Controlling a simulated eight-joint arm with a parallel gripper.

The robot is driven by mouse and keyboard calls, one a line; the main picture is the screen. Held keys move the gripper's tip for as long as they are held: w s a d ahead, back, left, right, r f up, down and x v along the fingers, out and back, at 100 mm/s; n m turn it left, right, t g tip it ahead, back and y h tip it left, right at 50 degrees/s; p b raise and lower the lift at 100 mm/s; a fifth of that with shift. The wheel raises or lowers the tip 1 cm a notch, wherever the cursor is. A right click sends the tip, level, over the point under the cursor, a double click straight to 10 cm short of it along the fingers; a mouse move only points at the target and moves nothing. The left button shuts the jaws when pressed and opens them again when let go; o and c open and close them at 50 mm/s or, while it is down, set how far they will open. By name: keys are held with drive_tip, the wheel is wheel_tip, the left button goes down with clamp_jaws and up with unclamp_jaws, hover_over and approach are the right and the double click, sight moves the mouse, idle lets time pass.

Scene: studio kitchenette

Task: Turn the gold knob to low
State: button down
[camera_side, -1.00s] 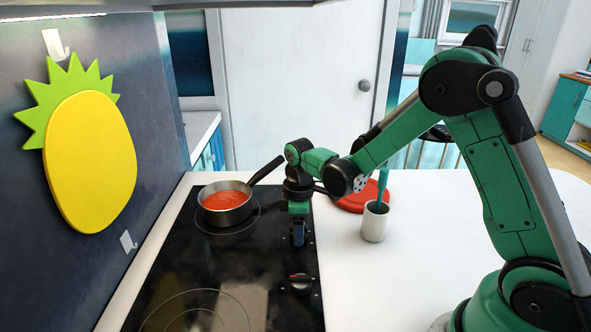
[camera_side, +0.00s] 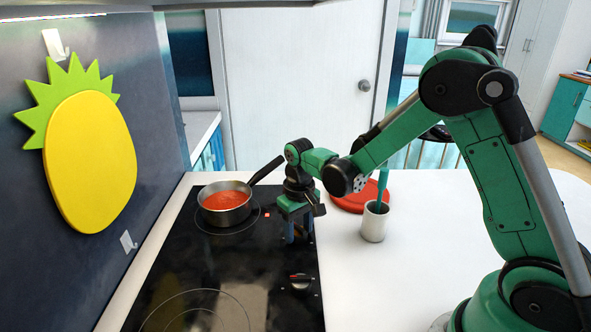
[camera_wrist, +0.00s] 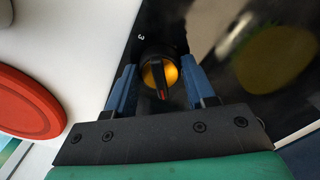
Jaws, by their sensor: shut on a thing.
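The gold knob (camera_wrist: 153,75) shows in the wrist view as a gold cap with a dark grip bar in a black surround. A red mark on its bar points toward the bottom of that view. My gripper (camera_wrist: 160,73) has its two blue fingers on either side of the knob and is shut on it. In the side view my gripper (camera_side: 297,240) is down at the hob's right edge and hides the knob. A printed "3" (camera_wrist: 141,37) is near the knob; I cannot read a low mark.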

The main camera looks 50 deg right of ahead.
sight(299, 227)
drive_tip(key=shift+m, duration=1.6)
drive_tip(key=shift+c, duration=1.4)
unclamp_jaws()
drive_tip(key=shift+r, duration=2.8)
